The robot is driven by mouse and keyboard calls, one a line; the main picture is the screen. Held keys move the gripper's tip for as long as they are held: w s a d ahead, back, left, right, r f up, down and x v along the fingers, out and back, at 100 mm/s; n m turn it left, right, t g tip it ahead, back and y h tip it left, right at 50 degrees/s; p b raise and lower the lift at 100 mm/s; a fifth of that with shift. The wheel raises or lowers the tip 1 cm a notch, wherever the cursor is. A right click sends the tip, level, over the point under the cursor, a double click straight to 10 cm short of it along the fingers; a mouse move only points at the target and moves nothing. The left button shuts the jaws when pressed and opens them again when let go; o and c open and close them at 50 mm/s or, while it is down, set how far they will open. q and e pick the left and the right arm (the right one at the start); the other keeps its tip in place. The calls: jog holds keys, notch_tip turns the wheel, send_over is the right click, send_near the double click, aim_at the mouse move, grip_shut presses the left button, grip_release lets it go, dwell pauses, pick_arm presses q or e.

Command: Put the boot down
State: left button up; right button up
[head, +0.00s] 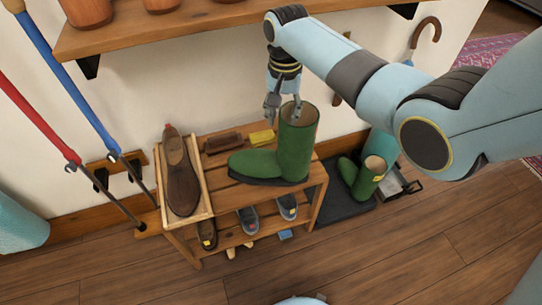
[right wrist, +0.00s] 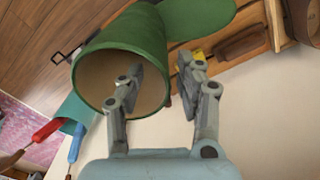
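The green boot (head: 295,145) stands upright on the top of the wooden shoe rack (head: 222,199), its toe pointing left. My right gripper (head: 284,108) is at the top of the boot's shaft. In the right wrist view the boot (right wrist: 120,45) shows its open top, and the gripper (right wrist: 158,70) has one finger within the opening and the other outside. The fingers are apart, with the near wall of the shaft between them and visible gaps. My left gripper is not in view.
A brown shoe (head: 182,182) lies in a wooden tray at the rack's left. Brushes (head: 222,143) and a yellow item (head: 262,137) lie behind the boot. Another green boot (head: 366,178) stands on a dark mat to the right. A wall shelf (head: 190,29) hangs above.

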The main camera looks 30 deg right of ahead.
jog(key=f, duration=0.1)
jog(key=f+b, duration=0.1)
jog(key=f, duration=0.1)
jog(key=f+b, duration=0.1)
jog(key=f, duration=0.1)
jog(key=shift+w, duration=0.35)
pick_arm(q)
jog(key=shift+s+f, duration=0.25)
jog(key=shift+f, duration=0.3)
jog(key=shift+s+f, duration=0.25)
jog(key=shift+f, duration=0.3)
pick_arm(e)
grip_shut()
